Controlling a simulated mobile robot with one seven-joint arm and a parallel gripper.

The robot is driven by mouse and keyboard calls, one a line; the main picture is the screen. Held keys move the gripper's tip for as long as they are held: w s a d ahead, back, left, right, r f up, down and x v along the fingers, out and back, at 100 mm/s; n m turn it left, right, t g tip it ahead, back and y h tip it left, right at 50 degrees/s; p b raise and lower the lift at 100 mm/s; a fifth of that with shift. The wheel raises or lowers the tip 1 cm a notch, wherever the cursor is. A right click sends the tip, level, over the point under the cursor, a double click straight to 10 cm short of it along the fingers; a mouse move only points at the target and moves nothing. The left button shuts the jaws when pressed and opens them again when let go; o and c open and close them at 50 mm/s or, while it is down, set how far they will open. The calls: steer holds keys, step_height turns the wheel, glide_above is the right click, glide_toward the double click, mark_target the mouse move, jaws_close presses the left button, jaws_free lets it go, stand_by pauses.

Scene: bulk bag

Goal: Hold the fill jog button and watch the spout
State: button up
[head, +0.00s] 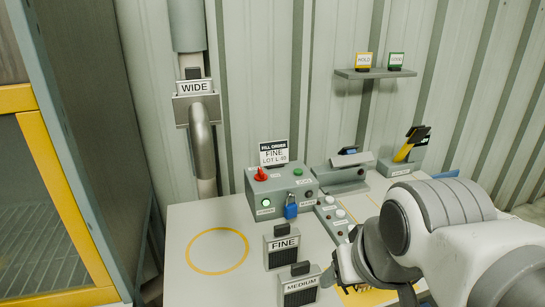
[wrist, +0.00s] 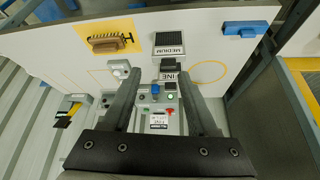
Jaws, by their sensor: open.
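The spout pipe (head: 202,145) carries a WIDE plate (head: 194,87). My gripper (head: 370,286) is open and empty at the table's front right. Its fingers also show in the wrist view (wrist: 160,78), with the control box beyond.
FINE (head: 282,246) and MEDIUM (head: 300,287) blocks stand near the front. A brush (wrist: 110,38) lies on a yellow mat. A yellow-handled tool (head: 406,149) stands at the back right. A wall shelf (head: 375,74) holds two tags. The yellow circle (head: 217,250) is empty.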

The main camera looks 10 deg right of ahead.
jaws_close()
stand_by(1.4)
